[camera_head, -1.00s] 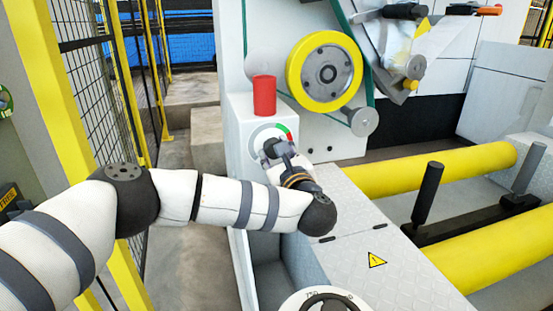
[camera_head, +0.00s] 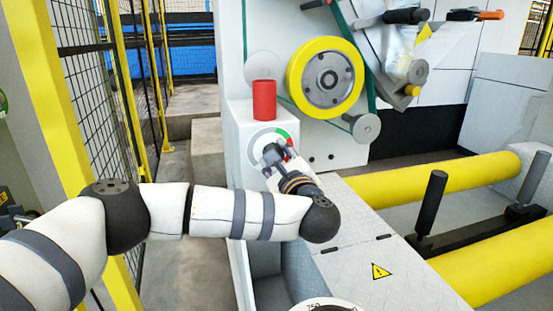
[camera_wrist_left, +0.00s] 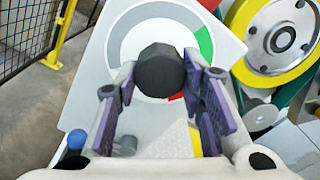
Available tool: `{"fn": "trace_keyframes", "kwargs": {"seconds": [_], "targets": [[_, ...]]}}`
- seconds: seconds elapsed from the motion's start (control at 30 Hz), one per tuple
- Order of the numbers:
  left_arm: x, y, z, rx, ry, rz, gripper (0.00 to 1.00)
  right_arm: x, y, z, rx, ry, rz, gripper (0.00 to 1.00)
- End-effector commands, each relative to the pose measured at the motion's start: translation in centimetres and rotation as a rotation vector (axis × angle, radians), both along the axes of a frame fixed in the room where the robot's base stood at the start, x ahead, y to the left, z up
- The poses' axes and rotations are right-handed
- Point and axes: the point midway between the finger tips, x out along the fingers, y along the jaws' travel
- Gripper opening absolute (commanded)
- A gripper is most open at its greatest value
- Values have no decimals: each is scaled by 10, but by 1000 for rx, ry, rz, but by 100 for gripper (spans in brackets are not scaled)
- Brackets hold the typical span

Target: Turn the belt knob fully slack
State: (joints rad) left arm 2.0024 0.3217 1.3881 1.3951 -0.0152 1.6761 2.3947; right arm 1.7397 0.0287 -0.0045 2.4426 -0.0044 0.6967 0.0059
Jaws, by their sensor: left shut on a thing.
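The belt knob (camera_wrist_left: 158,72) is a dark, faceted knob at the centre of a round dial (camera_wrist_left: 122,45) with a grey, green and red ring. The dial also shows in the head view (camera_head: 257,137) on the white box front. My left gripper (camera_head: 271,154) is at the dial, its fingers on either side of the knob. In the left wrist view it is shut on the knob, its purple pads flanking it. The knob itself is mostly hidden by the fingers in the head view. My right gripper is not in view.
A red cylinder (camera_head: 264,101) stands on top of the box, close above the dial. A yellow-rimmed wheel (camera_head: 325,77) with a green belt is to the right. Yellow rollers (camera_head: 450,175) lie at right. A yellow-posted mesh fence (camera_head: 88,75) stands at left.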

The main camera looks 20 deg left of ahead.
Motion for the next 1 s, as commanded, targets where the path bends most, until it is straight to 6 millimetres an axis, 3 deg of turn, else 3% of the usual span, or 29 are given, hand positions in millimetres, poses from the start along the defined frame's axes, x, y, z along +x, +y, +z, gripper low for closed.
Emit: {"fn": "trace_keyframes", "kwargs": {"seconds": [0.07, 0.1, 0.2, 0.53, 0.8, 1.0], "targets": [[0, 0, 2, 0, -5, 1, 8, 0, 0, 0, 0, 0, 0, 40], [0, 0, 2, 0, -5, 1, 38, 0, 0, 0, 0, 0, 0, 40], [0, 0, 2, 0, -4, 1, 56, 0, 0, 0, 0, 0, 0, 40], [-5, -4, 0, 0, 0, -4, 56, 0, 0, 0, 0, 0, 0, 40], [-50, -35, 1, 0, -2, -4, 56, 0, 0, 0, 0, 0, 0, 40], [-62, -42, 1, 0, -2, 0, 56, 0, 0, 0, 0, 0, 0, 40]]}}
